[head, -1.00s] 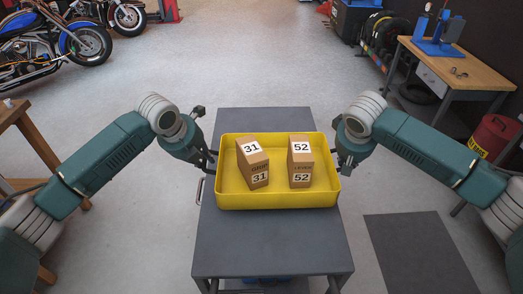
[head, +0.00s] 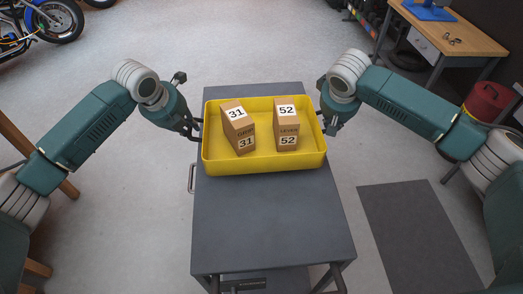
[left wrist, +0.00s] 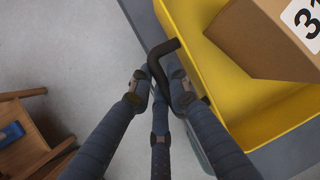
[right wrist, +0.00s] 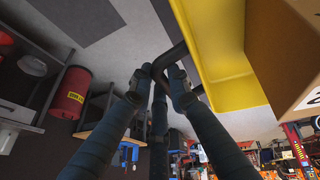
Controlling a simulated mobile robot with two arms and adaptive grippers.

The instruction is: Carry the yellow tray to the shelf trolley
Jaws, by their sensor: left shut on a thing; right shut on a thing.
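The yellow tray (head: 264,165) is level over the far part of a grey-topped stand (head: 270,225). I cannot tell whether it touches the top or hangs just above it. Two brown boxes stand in it, box 31 (head: 238,127) and box 52 (head: 286,127). My left gripper (left wrist: 160,85) is shut on the dark handle (left wrist: 158,62) at the tray's left end. My right gripper (right wrist: 163,80) is shut on the dark handle (right wrist: 170,55) at the right end. I cannot tell whether the grey stand is the shelf trolley; no other trolley is clear.
A wooden workbench (head: 455,35) stands at the back right, with a red drum (head: 487,103) near it. A dark mat (head: 420,225) lies on the floor at right. A motorcycle (head: 50,22) is at the back left. The floor behind the stand is clear.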

